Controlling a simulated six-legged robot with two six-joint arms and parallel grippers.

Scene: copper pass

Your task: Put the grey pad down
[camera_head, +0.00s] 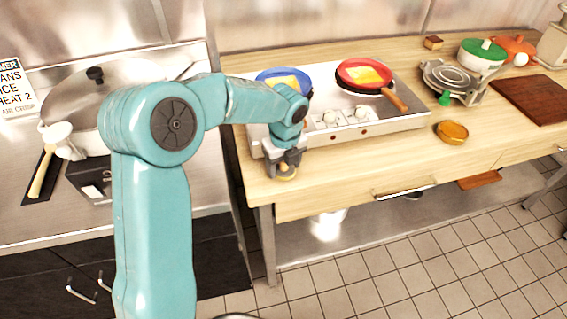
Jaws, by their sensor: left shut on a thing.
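My left arm comes in from the left, and its gripper (286,164) points down over the front left of the wooden counter (330,180). It is shut on a small tan, rounded thing (287,174), low at the counter top. I cannot tell whether this thing touches the wood. A grey pad does not show clearly; any grey part there blends with my grey fingers. My right gripper is not in view.
A steel cooker (400,122) holds a blue pan (268,75) and a red pan (350,72) behind my gripper. An amber dish (452,131), a metal press (447,76), a green-lidded pot (480,60) and a brown board (530,97) stand right. Counter right of my gripper is clear.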

